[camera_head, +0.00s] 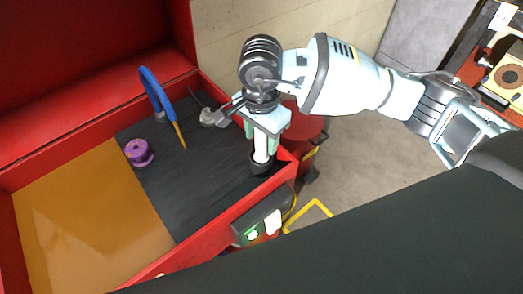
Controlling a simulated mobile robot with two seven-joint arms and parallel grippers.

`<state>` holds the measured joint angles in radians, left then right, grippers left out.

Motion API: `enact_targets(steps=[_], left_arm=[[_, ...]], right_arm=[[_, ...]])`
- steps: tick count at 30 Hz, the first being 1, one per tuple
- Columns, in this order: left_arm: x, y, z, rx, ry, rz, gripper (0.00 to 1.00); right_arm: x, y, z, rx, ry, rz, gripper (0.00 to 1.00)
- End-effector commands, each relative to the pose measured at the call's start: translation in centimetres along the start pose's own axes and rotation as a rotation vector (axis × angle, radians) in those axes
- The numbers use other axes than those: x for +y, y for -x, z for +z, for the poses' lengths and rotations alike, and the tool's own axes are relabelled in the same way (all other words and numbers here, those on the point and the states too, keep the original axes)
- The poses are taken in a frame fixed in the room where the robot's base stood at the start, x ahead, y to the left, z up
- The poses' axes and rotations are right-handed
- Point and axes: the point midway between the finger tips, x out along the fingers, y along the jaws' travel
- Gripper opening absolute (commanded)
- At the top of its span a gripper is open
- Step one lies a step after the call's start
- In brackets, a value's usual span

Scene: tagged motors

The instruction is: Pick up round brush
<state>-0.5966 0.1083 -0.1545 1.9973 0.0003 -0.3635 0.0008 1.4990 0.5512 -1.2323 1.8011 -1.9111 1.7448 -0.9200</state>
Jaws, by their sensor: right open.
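The round brush appears to be the upright piece with a white handle (261,148) and a black round end (261,167). It stands at the right corner of the red box, on the dark floor of the box. My right gripper (261,143) points down over it, with its pale green fingers open on either side of the white handle. I cannot tell whether the fingers touch it. The top of the handle is hidden by the gripper. My left gripper is not in view.
The red box (217,223) has its lid raised at the back left. Inside are a purple spool (138,152), a blue-handled tool with an orange tip (157,95), a small grey piece (207,117) and an orange-brown panel (85,225). The box walls stand close beside the gripper.

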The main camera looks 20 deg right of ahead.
Motion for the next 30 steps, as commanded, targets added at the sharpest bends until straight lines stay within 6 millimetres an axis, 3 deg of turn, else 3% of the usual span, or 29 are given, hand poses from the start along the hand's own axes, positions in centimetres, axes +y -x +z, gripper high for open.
enact_targets(steps=[4, 15, 23, 30], left_arm=[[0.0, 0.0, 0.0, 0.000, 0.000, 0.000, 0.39], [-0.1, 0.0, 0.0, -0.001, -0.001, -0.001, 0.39], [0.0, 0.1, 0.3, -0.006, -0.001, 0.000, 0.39], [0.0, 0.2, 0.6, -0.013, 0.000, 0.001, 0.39]], right_arm=[[0.0, 0.0, 0.0, 0.000, 0.000, 0.000, 0.51], [0.0, 0.1, 0.0, 0.000, -0.001, 0.000, 0.02], [0.0, 0.3, 0.0, 0.000, -0.001, -0.002, 0.02], [-0.1, 3.6, -0.1, 0.001, -0.001, -0.005, 0.02]])
